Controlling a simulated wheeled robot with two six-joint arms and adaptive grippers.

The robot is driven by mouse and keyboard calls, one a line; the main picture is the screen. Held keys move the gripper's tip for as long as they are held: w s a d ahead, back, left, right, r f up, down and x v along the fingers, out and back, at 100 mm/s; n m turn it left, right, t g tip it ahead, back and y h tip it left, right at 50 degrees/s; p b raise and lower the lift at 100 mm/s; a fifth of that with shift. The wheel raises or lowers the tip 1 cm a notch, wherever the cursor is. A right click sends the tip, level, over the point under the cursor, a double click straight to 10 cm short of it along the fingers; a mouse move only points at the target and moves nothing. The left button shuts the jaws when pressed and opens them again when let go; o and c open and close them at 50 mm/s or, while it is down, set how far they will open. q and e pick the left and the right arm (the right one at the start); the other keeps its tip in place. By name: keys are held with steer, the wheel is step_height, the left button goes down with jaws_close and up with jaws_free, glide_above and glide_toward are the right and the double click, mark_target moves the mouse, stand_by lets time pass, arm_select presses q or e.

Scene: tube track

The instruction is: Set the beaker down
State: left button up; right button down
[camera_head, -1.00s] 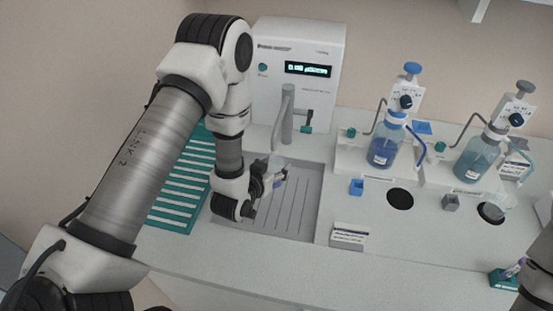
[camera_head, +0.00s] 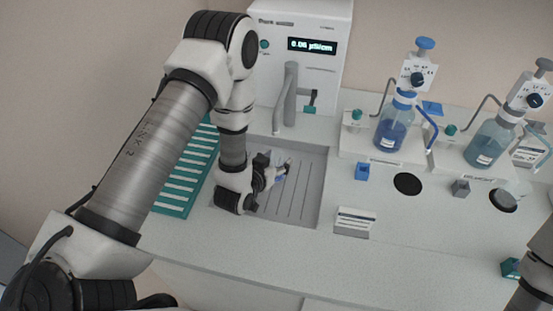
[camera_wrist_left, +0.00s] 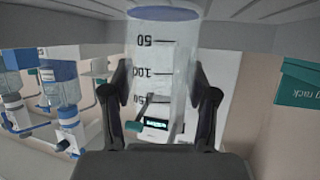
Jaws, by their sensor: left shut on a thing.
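My left gripper (camera_head: 270,180) is shut on a clear beaker (camera_head: 284,169) over the grey grooved basin (camera_head: 308,190). In the left wrist view the beaker (camera_wrist_left: 164,62) stands between the two black fingers, with dark graduation marks and a bluish end. That bluish end is close to the grooved grey surface at the top of the picture. I cannot tell whether it touches. In the head view the gripper partly hides the beaker. My right gripper is out of view; only part of my right arm shows at the lower right.
A tap (camera_head: 290,92) rises behind the basin, before a white machine (camera_head: 330,70) with a lit display. A teal rack (camera_head: 188,180) lies left of the basin. Blue (camera_head: 392,130) and pale teal (camera_head: 487,142) bottles stand right. A label card (camera_head: 355,222) sits beside the basin; the front counter is clear.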

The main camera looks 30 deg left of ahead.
arm_select(q)
steer(key=shift+f, duration=0.45)
steer(key=o, duration=1.1)
steer(key=shift+c, duration=0.2)
steer(key=shift+r, duration=0.1)
